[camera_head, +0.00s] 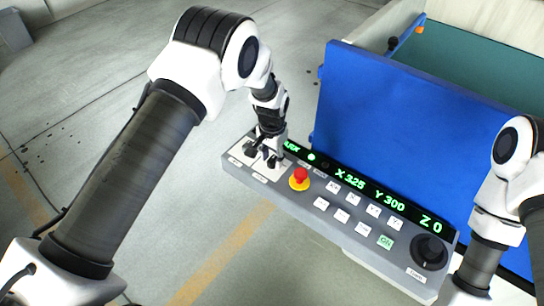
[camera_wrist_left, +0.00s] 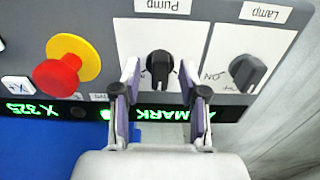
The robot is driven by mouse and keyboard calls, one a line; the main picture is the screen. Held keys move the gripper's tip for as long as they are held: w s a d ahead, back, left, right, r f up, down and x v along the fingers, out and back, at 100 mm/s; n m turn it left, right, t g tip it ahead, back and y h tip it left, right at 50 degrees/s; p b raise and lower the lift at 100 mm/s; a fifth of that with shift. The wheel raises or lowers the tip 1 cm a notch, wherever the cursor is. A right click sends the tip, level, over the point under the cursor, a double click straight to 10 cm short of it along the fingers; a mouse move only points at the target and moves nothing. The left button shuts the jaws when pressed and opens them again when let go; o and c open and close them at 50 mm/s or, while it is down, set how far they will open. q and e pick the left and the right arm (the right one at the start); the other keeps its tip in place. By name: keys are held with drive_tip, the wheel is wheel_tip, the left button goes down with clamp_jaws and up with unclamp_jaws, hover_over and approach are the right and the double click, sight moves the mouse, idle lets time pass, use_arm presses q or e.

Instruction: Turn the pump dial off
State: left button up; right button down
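The pump dial (camera_wrist_left: 159,64) is a small black knob on a white plate, under an upside-down "Pump" label (camera_wrist_left: 163,6) in the left wrist view. My left gripper (camera_wrist_left: 159,68) is open, with one fingertip on each side of the knob. A small gap seems to show on both sides, and nothing is gripped. The dial's position marks are mostly hidden by the fingers. In the head view my left gripper (camera_head: 265,150) points down at the left end of the control panel (camera_head: 330,232) and partly covers the dials. My right gripper is not in view; only my right arm shows at the right.
The lamp dial (camera_wrist_left: 248,73) is close beside the pump dial. A red emergency button (camera_head: 300,174) on a yellow base stands on the other side. Several push buttons, a green display and a big black knob (camera_head: 430,249) follow. A blue tank wall (camera_head: 400,130) rises behind the panel.

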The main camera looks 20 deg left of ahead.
sight(272, 158)
use_arm(q)
wheel_tip(272, 158, up, 12)
idle(0.6)
